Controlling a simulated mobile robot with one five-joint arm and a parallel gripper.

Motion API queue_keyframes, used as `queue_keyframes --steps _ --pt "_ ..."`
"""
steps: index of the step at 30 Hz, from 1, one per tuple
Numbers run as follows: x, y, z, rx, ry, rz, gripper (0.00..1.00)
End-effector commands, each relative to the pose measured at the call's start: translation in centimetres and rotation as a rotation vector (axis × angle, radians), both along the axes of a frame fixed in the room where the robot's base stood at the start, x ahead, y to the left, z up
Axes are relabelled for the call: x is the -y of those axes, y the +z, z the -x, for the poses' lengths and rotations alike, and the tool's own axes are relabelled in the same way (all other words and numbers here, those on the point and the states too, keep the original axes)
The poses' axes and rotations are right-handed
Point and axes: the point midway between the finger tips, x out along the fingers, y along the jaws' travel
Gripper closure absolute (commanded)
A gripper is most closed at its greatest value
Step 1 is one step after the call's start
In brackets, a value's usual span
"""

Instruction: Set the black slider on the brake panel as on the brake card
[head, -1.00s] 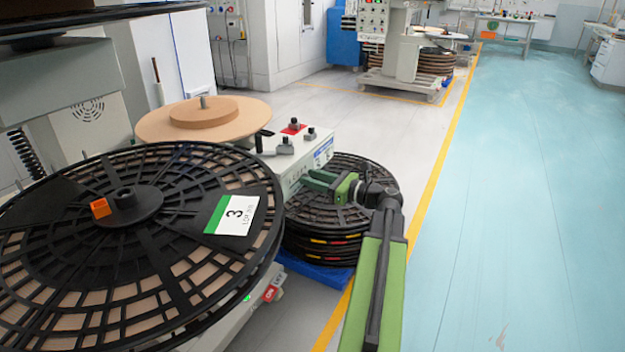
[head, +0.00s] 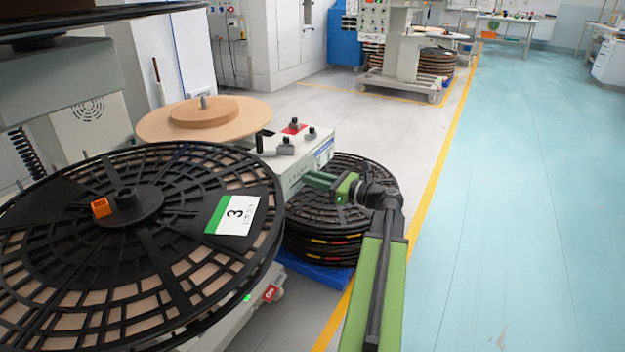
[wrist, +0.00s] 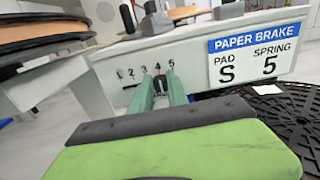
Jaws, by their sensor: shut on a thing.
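The brake panel (wrist: 105,85) is a pale box front with a printed scale from 1 to 5; it also shows in the head view (head: 296,172). The brake card (wrist: 255,52) is on its right side and reads PAPER BRAKE, PAD S, SPRING 5. My gripper (wrist: 160,88) reaches the panel just below the numbers and is shut on the small black slider (wrist: 160,80). The slider shows between the green fingertips, near the 4. The fingers hide its lower part and much of its track. In the head view my gripper (head: 322,181) is at the panel's front.
A large black reel (head: 60,240) with a label 3 fills the lower left. Stacked black reels (head: 330,225) stand on a blue base (head: 325,275) under my gripper. Knobs (head: 285,146) sit on the panel's top. The blue-green floor (head: 510,200) at right is clear.

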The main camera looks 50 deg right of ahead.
Motion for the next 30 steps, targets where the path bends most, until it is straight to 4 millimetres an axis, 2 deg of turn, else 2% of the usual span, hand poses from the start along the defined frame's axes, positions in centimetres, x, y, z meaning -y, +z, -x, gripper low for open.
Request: queue_keyframes --steps 17,24,30 --pt "0.1 0.0 0.0 0.000 -0.001 0.000 1.00" --pt "2.6 0.0 -0.6 0.000 -0.002 0.000 1.00" --pt "2.8 0.0 -0.6 0.001 -0.006 0.000 1.00"
